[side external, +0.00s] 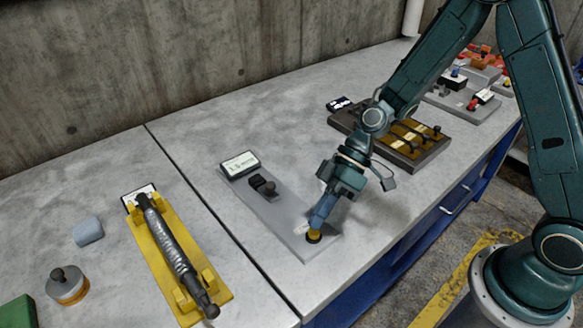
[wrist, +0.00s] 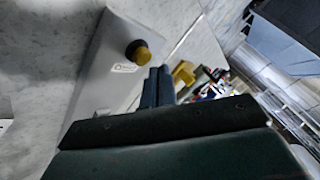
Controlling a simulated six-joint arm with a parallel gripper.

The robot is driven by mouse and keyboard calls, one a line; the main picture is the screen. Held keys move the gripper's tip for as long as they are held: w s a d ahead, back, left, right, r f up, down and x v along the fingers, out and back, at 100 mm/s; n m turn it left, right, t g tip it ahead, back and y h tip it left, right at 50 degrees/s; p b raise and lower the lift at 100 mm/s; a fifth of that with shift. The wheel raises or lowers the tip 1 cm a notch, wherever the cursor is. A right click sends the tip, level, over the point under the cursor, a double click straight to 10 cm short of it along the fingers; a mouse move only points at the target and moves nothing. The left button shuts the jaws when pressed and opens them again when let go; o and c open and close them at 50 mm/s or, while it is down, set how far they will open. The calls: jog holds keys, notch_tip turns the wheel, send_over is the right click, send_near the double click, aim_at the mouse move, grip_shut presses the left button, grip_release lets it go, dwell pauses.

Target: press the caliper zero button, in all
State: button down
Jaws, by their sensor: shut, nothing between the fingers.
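A yellow button with a black base (side external: 314,237) sits at the near end of a grey plate (side external: 285,228) on the bench. In the wrist view the yellow button (wrist: 139,53) stands clear beside a small white label too blurred to read. I cannot tell for sure that it is the caliper zero button. My gripper (side external: 318,223) points down with its blue fingers shut and empty. In the side view the tips overlap the button's top edge. In the wrist view the fingertips (wrist: 158,72) show just beside the button. I cannot tell whether they touch.
A black block with a knob (side external: 262,185) and a label plate (side external: 240,164) occupy the grey plate's far end. A yellow cradle (side external: 160,240) holding a dark cylinder stands left. A dark tray (side external: 428,151) lies behind my gripper. The bench's front edge is close at right.

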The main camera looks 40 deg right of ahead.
jog(key=shift+f, duration=0.9)
dwell(1.1)
jog(key=shift+r, duration=0.95)
jog(key=shift+r, duration=2.5)
